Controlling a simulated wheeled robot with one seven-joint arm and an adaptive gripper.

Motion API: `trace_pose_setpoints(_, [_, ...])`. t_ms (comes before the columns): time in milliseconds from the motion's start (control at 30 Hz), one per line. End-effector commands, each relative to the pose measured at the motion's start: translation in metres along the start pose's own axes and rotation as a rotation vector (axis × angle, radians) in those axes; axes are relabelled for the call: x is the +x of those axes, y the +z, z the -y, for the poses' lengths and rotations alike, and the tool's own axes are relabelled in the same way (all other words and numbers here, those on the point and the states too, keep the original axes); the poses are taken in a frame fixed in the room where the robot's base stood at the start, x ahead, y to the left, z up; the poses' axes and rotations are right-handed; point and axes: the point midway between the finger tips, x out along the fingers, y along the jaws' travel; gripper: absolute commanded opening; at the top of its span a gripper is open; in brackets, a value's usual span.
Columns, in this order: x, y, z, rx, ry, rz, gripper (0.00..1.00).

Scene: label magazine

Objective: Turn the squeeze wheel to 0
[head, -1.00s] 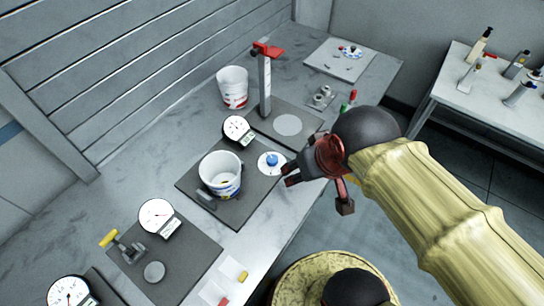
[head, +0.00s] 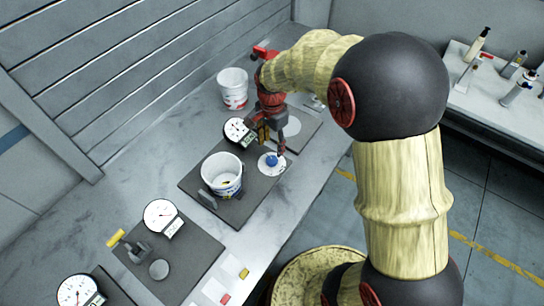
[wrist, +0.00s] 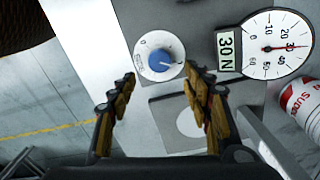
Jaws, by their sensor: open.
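The squeeze wheel is a blue knob (wrist: 160,61) on a white round dial (wrist: 144,68); a 0 shows at the dial's upper left. In the head view the blue knob (head: 271,160) sits at the right corner of a dark plate. My gripper (wrist: 159,78) is open and empty, its fingertips on either side of the dial's lower part in the wrist view, apart from the knob. In the head view my gripper (head: 272,143) hangs over the knob, pointing down. A gauge (wrist: 277,44) has its needle near 30, and the display (wrist: 227,51) reads 30 N.
A white tub (head: 222,180) stands on the dark plate (head: 236,215) beside the wheel. Another tub (head: 233,90) stands behind. A station with a yellow-handled clamp (head: 116,238) and gauge (head: 160,214) lies at front left. A side table (head: 490,95) holds bottles.

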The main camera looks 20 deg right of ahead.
Motion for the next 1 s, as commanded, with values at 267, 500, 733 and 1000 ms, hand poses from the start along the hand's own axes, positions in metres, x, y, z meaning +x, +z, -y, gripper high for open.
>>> trace_pose_setpoints(267, [0.012, 0.001, -0.002, 0.107, 0.004, 0.001, 0.49])
trace_pose_setpoints(500, [0.049, 0.001, -0.002, 0.105, 0.004, 0.001, 0.49])
trace_pose_setpoints(733, [0.074, 0.001, -0.002, 0.104, 0.003, 0.001, 0.49])
trace_pose_setpoints(1000, [0.079, 0.001, -0.001, 0.104, 0.001, 0.0, 0.49])
